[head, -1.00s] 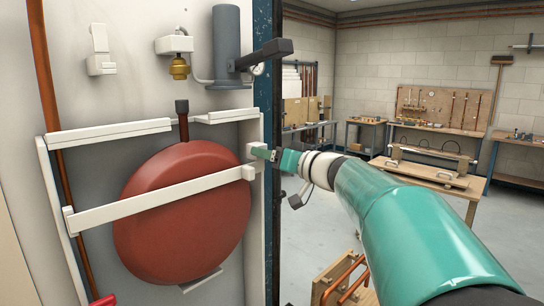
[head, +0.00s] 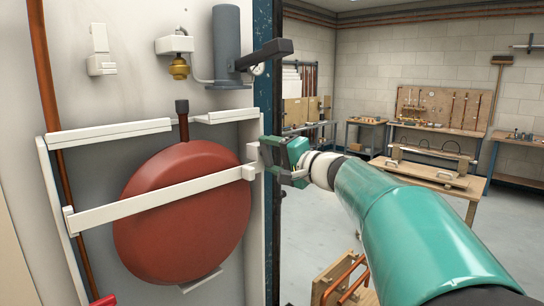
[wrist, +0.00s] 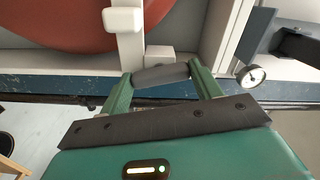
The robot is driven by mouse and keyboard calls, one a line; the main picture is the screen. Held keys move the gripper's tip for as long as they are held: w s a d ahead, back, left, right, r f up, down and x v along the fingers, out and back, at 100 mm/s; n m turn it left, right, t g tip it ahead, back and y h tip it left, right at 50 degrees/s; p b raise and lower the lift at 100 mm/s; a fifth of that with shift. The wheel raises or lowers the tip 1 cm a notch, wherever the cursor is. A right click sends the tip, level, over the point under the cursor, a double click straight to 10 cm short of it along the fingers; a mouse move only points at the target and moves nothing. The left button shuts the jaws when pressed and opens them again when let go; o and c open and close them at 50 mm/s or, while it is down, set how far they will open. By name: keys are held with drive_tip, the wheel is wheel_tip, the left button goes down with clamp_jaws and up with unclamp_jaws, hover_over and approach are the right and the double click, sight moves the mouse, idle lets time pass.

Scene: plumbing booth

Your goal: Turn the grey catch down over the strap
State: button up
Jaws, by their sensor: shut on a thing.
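The white strap (head: 160,200) runs across the red round vessel (head: 180,220), its right end near the frame's right post. In the wrist view the strap (wrist: 131,50) runs up the picture, with a white block on it. My gripper (head: 268,158) is at the strap's right end. In the wrist view its green fingers (wrist: 162,73) are shut on the grey catch (wrist: 158,75), one at each end. The catch lies crosswise, its left part overlapping the strap's end in that picture. I cannot tell whether they touch. The catch is mostly hidden in the head view.
A white block (wrist: 160,56) sits beside the strap's end. A grey bracket arm (head: 265,54) and a gauge (wrist: 251,76) project nearby. A dark blue post (head: 264,100) edges the panel. Open floor (head: 310,235) lies to the right.

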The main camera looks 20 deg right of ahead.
drive_tip(key=shift+d+m, duration=0.1)
drive_tip(key=shift+m, duration=1.5)
drive_tip(key=o, duration=1)
drive_tip(key=shift+s, duration=0.1)
drive_tip(key=v, duration=1.3)
drive_tip(key=shift+s+d, duration=0.1)
drive_tip(key=shift+s, duration=0.2)
drive_tip(key=shift+f, duration=0.1)
